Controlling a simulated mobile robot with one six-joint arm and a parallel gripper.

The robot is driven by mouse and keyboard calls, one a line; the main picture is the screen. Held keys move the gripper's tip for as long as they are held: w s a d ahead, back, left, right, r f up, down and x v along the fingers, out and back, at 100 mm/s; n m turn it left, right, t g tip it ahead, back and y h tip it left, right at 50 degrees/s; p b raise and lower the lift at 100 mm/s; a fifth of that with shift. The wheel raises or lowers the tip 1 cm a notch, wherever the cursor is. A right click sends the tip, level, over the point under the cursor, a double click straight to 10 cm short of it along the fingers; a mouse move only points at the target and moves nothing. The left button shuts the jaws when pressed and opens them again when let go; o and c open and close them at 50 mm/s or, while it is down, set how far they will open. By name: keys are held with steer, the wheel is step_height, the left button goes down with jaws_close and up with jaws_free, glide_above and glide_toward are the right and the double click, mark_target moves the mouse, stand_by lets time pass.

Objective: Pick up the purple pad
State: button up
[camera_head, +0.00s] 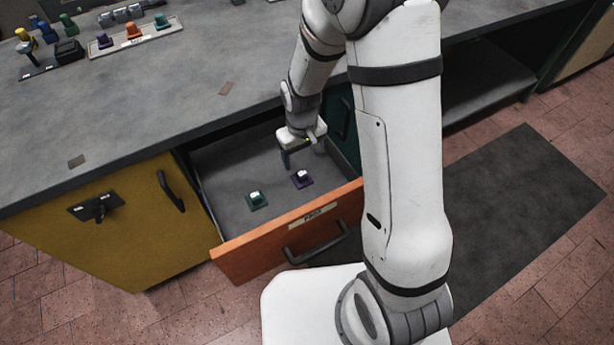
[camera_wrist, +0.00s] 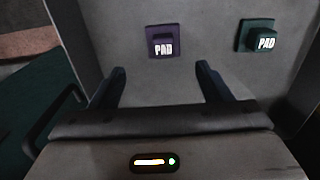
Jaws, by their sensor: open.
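The purple pad (camera_head: 301,180) lies on the floor of the open orange-fronted drawer (camera_head: 233,244). It is a small square with a raised white-lettered block. In the wrist view the purple pad (camera_wrist: 162,42) is upper middle, ahead of the gap between my fingers and apart from them. My gripper (camera_head: 301,154) is inside the drawer area, behind the purple pad in the head view. In the wrist view my gripper (camera_wrist: 161,85) has its two dark fingers spread wide with nothing between them.
A green pad (camera_head: 257,199) lies left of the purple one in the drawer; it is upper right in the wrist view (camera_wrist: 258,38). The drawer walls surround both. A yellow cabinet (camera_head: 120,235) stands left. The counter (camera_head: 190,85) above holds a tray (camera_head: 135,38) of coloured parts.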

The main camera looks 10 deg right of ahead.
mark_target(302, 172)
steer(key=f, duration=0.2)
steer(key=f+b, duration=0.1)
steer(key=f, duration=0.4)
steer(key=shift+s+a+f+b, duration=0.15)
steer(key=shift+s+f+b, duration=0.1)
steer(key=shift+b, duration=0.05)
steer(key=c, duration=1.1)
steer(key=shift+r, duration=0.15)
